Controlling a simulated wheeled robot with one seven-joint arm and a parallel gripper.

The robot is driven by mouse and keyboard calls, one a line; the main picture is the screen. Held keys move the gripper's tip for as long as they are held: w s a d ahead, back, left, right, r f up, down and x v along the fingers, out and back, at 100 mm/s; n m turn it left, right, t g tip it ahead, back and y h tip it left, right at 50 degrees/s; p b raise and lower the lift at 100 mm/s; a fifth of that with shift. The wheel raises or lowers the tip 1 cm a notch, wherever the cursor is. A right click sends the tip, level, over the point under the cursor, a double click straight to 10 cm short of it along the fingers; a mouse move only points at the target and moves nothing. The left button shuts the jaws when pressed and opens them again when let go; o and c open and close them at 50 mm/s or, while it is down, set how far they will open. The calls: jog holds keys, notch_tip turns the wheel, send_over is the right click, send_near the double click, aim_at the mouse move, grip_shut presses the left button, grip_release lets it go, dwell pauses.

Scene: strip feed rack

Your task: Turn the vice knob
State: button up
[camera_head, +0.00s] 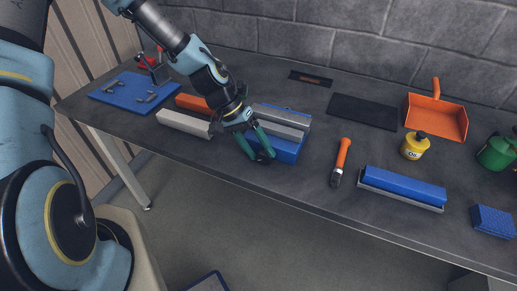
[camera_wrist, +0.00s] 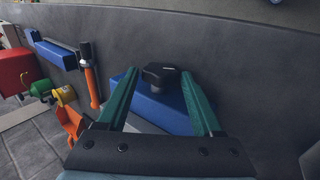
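The vice (camera_head: 287,150) is a blue block with grey bars on top, near the front edge of the bench. Its small black knob (camera_head: 262,158) is on the front side, partly hidden by my fingers. In the wrist view the knob (camera_wrist: 160,75) stands out from the blue vice body (camera_wrist: 160,108). My gripper (camera_head: 258,154) reaches down to the knob with its green fingers apart. In the wrist view the fingertips (camera_wrist: 159,73) are on either side of the knob, with a visible gap. I cannot tell whether either finger touches it.
An orange block (camera_head: 192,103) and a pale bar (camera_head: 184,124) lie left of the vice. An orange-handled tool (camera_head: 341,160) lies to the right, then a blue bar (camera_head: 403,186) and a yellow oil can (camera_head: 414,147). A grey block wall stands behind.

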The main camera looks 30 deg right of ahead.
jog(key=shift+o, duration=1.2)
jog(key=b+v, duration=0.2)
jog(key=v, duration=0.9)
jog(key=shift+b, duration=0.35)
